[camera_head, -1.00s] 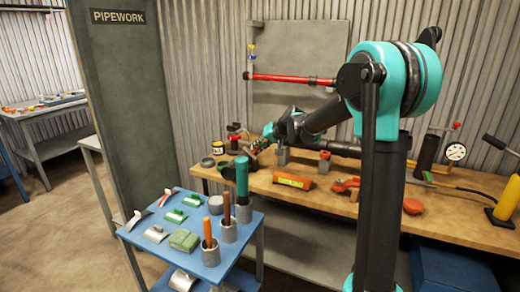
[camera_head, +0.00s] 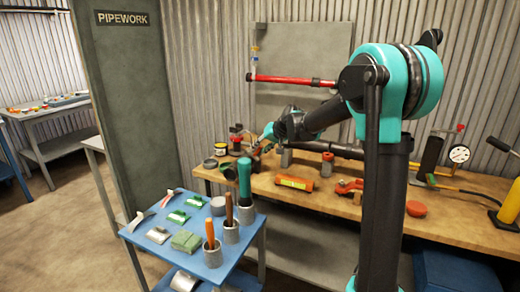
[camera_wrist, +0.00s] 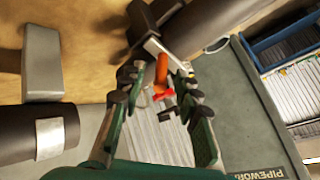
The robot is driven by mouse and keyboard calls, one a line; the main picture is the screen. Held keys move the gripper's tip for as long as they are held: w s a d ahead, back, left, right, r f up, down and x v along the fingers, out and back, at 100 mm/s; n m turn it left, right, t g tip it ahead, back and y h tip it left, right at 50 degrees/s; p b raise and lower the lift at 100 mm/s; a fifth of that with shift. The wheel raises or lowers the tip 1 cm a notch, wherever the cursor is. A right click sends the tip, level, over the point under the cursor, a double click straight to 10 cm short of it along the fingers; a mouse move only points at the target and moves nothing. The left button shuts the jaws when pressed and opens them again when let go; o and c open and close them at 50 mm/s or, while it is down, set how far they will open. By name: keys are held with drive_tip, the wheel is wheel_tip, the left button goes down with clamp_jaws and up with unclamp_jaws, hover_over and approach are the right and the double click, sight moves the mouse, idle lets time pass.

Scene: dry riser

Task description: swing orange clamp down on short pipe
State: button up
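My gripper (camera_wrist: 166,92) is open in the wrist view, with its two dark green and black fingers apart. The orange clamp handle (camera_wrist: 161,72) stands between the fingertips; I cannot tell whether they touch it. The handle is by a grey metal fitting at the end of a dark pipe (camera_wrist: 210,22). Another dark pipe (camera_wrist: 18,135) with a pale band lies at the left edge; I cannot tell which is the short pipe. In the head view my gripper (camera_head: 262,146) is over the bench's left part, where the clamp is too small to make out.
A blue cart (camera_head: 225,268) with tools stands in front. A red pipe (camera_head: 290,80) crosses the back panel.

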drive_tip(key=shift+r, duration=0.1)
drive_tip(key=v, duration=1.2)
drive_tip(key=s+d+f+h, duration=0.2)
drive_tip(key=s+d+f, duration=0.4)
drive_tip(key=s, duration=0.5)
drive_tip(key=s+d+f+m+g+h, duration=0.1)
drive_tip(key=s+d+f+h, duration=0.1)
drive_tip(key=s+d+f, duration=0.4)
drive_tip(key=s+d+f+g+h, duration=0.1)
drive_tip(key=s+d+f, duration=0.5)
drive_tip(key=s+f, duration=0.8)
drive_tip(key=shift+s+h, duration=0.8)
drive_tip(key=shift+s, duration=0.25)
